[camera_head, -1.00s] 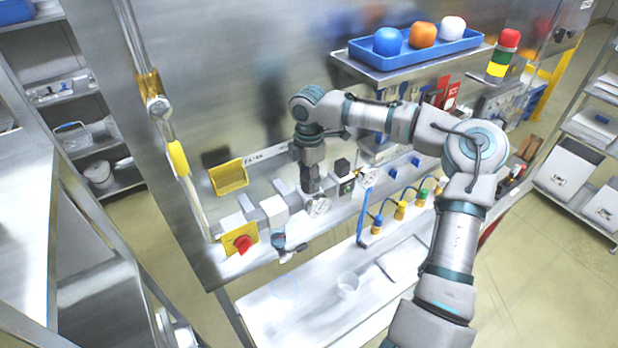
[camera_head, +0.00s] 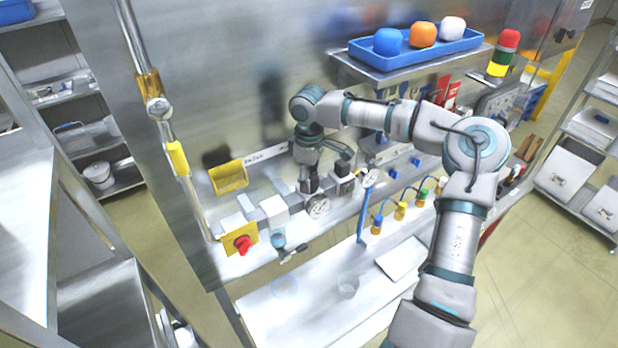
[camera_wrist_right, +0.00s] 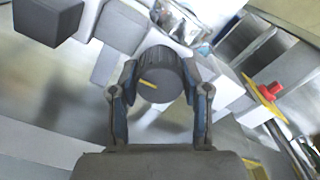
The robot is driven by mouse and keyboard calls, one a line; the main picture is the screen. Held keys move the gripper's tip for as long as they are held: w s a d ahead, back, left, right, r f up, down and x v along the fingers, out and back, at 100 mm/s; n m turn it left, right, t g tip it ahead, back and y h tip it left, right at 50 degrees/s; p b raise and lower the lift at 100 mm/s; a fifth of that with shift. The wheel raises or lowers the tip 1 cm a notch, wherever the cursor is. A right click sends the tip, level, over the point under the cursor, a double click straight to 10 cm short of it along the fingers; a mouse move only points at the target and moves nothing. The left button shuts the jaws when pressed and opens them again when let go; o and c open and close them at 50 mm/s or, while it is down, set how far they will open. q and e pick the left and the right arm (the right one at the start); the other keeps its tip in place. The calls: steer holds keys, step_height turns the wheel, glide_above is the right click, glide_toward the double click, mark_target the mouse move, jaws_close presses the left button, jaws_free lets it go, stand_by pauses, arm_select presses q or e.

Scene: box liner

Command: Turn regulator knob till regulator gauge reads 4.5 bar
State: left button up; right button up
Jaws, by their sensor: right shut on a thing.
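The regulator knob (camera_wrist_right: 160,76) is dark, round and ribbed, with a yellow mark on its face. My right gripper (camera_wrist_right: 160,88) is shut on it, one finger on each side, in the right wrist view. In the head view my right gripper (camera_head: 308,185) comes down over the regulator from above and hides the knob. The regulator gauge (camera_head: 318,207) is a small white dial just in front of the gripper. Its needle is too small to read. My left gripper is not in view.
A red knob on a yellow plate (camera_head: 241,240) sits at the line's left end. A second gauge (camera_head: 369,178) stands to the right. A blue tray (camera_head: 415,47) with coloured objects rests on the shelf above. A bench (camera_head: 320,295) lies below.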

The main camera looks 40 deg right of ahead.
steer(key=shift+m, duration=0.6)
steer(key=o, duration=1)
steer(key=shift+f, duration=0.1)
steer(key=shift+c, duration=0.2)
steer(key=shift+o, duration=0.9)
steer(key=shift+d, duration=0.15)
steer(key=shift+r, duration=0.25)
step_height(320, 180, up, 11)
steer(key=shift+w+r, duration=0.15)
steer(key=shift+d, duration=0.1)
